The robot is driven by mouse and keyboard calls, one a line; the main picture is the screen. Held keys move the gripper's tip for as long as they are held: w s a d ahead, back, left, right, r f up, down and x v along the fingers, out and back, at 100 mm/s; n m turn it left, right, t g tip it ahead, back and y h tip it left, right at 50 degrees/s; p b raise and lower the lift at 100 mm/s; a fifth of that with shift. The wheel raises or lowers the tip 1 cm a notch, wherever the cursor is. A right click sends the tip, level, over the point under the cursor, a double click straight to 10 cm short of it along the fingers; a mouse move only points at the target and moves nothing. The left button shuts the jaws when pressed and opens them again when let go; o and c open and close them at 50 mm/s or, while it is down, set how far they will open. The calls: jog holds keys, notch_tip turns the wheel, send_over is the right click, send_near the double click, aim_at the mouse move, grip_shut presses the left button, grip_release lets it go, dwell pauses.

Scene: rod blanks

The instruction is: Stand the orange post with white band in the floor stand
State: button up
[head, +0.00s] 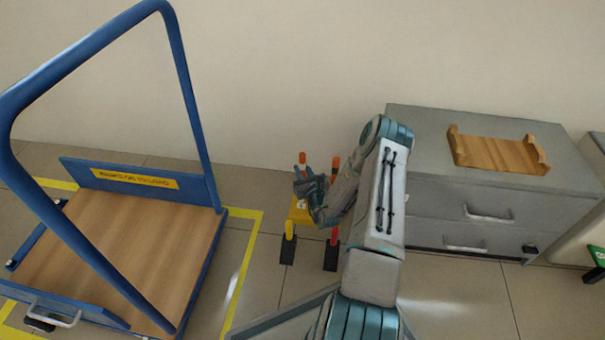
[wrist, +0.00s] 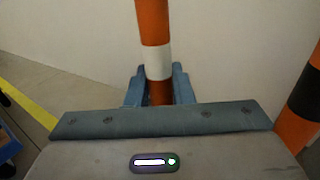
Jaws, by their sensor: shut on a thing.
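The orange post with white band (wrist: 157,60) stands nearly upright between the fingers of my gripper (wrist: 158,90) in the wrist view. My gripper is shut on it just below the white band. In the head view the post's orange top (head: 302,158) shows above my gripper (head: 305,180). A yellow block (head: 300,213), perhaps part of the floor stand, shows just below my gripper. My gripper and arm cover much of it. The post's lower end is hidden, so I cannot tell whether it is in the stand.
An orange post with a black band (wrist: 304,100) stands close on the right. A yellow piece (head: 289,230) and an orange piece (head: 334,236) with dark bases stand nearer. A blue trolley (head: 130,230) is left; a grey cabinet (head: 440,195) with a wooden tray (head: 495,153) is right.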

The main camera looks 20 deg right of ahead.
jog(key=shift+r, duration=0.15)
jog(key=o, duration=0.8)
jog(key=shift+c, duration=0.2)
jog(key=s+p, duration=0.5)
jog(key=s, duration=0.7)
jog(key=shift+a, duration=0.45)
